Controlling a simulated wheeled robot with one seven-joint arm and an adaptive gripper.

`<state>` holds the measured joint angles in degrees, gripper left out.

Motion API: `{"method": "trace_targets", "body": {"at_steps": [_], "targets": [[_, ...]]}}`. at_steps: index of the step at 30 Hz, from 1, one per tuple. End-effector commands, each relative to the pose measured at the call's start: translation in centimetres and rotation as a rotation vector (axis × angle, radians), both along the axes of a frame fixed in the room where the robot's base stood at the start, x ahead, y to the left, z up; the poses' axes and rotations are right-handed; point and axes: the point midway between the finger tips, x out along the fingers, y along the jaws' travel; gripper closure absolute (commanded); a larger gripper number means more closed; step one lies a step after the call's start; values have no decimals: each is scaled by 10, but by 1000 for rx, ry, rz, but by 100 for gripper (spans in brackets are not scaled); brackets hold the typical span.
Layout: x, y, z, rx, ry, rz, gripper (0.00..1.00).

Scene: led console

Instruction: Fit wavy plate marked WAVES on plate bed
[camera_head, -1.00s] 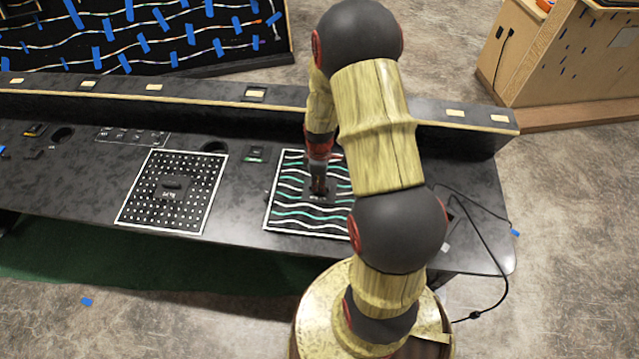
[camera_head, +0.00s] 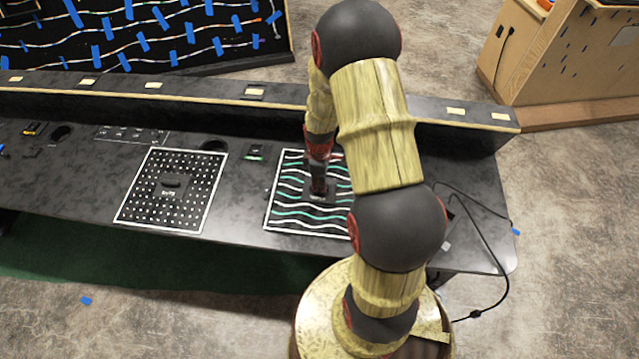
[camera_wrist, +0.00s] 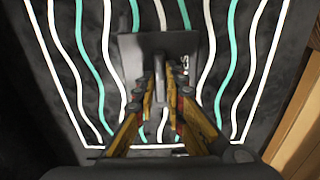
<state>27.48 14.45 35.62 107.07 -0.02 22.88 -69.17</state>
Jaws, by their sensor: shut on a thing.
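The wavy plate (camera_head: 290,213) is black with white and green wavy lines and a white border. It appears to lie flat on the console, right of the dotted plate. In the wrist view the wavy plate (camera_wrist: 228,60) fills most of the picture, with a grey handle block (camera_wrist: 130,48) at its middle. My gripper (camera_head: 319,192) is over the plate's middle, shut on its upright handle, which also shows between the fingers in the wrist view (camera_wrist: 160,72). Most of the label is hidden; I cannot read it. The plate bed is hidden, and I cannot tell whether the plate is fully seated.
A black plate with white dots (camera_head: 150,205) and its own handle lies to the left on the dark console (camera_head: 60,185). A raised ledge (camera_head: 200,108) runs along the back. Cables (camera_head: 490,255) hang at the right end. My arm covers the plate's right side.

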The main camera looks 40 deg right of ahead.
Motion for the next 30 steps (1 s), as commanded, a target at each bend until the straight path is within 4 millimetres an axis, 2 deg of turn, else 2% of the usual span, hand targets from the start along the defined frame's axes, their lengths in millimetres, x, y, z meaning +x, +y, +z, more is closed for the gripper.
{"method": "trace_targets", "body": {"at_steps": [12, 13, 21, 24, 30], "targets": [[1, 0, -1, -1, -2, 0, 100], [1, 0, -1, -1, -2, 0, 88], [0, 0, -2, -1, -1, 0, 72], [0, 0, -2, -1, -1, 0, 67], [0, 0, -2, 0, 0, 0, 67]]}}
